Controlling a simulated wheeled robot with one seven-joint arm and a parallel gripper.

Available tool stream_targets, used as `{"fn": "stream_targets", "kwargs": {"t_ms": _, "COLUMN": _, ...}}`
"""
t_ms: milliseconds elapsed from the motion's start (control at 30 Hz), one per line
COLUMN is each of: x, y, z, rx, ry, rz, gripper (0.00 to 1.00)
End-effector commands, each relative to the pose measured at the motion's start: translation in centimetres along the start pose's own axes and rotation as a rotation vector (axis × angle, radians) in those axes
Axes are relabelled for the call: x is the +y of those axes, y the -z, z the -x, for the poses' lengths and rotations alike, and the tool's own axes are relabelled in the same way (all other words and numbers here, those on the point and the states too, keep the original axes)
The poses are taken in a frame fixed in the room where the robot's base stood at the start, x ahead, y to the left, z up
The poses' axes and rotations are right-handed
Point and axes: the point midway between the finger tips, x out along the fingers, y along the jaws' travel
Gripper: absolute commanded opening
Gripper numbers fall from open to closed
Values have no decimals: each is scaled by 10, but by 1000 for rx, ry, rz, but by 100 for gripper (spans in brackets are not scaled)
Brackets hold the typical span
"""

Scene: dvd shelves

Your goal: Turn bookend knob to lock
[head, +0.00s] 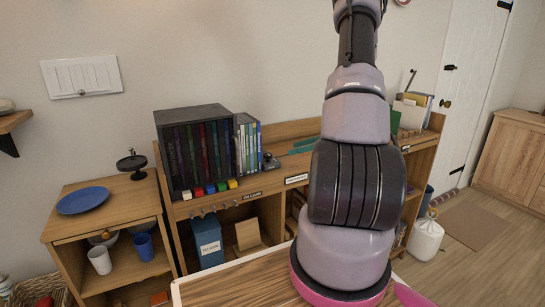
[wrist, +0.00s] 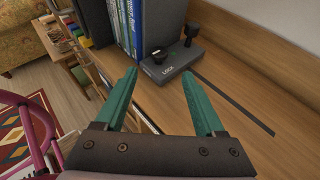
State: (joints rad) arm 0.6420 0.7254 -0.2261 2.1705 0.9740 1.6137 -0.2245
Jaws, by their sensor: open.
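The grey bookend base (wrist: 172,65) lies on the wooden shelf top in the wrist view, beside the row of cases. It carries a LOCK label, a small dark knob (wrist: 158,55) with a pale mark, and a taller black knob (wrist: 191,35). The bookend (head: 270,163) also shows small in the head view, right of the cases. My gripper (wrist: 160,74) has two green fingers spread apart with nothing between them. The fingertips appear just short of the bookend in the wrist view. In the head view the gripper (head: 301,147) is partly hidden behind my arm.
Upright DVD cases (wrist: 128,22) stand against the bookend. A dark slot (wrist: 232,102) runs along the shelf top from it. A dark box of cases (head: 196,150) stands at the left in the head view. Bare wood lies right of the bookend.

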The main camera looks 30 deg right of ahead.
Motion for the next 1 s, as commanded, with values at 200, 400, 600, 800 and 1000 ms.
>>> {"fn": "stream_targets", "kwargs": {"t_ms": 200, "x": 2, "y": 0, "z": -42, "rx": 1, "ry": -7, "rz": 1, "gripper": 71}}
{"fn": "stream_targets", "kwargs": {"t_ms": 400, "x": 2, "y": 0, "z": -76, "rx": 1, "ry": -6, "rz": 1, "gripper": 71}}
{"fn": "stream_targets", "kwargs": {"t_ms": 600, "x": 2, "y": 0, "z": -95, "rx": 2, "ry": -4, "rz": 3, "gripper": 71}}
{"fn": "stream_targets", "kwargs": {"t_ms": 800, "x": 1, "y": -1, "z": -98, "rx": 2, "ry": -3, "rz": 3, "gripper": 71}}
{"fn": "stream_targets", "kwargs": {"t_ms": 1000, "x": 1, "y": -1, "z": -98, "rx": 2, "ry": -3, "rz": 3, "gripper": 44}}
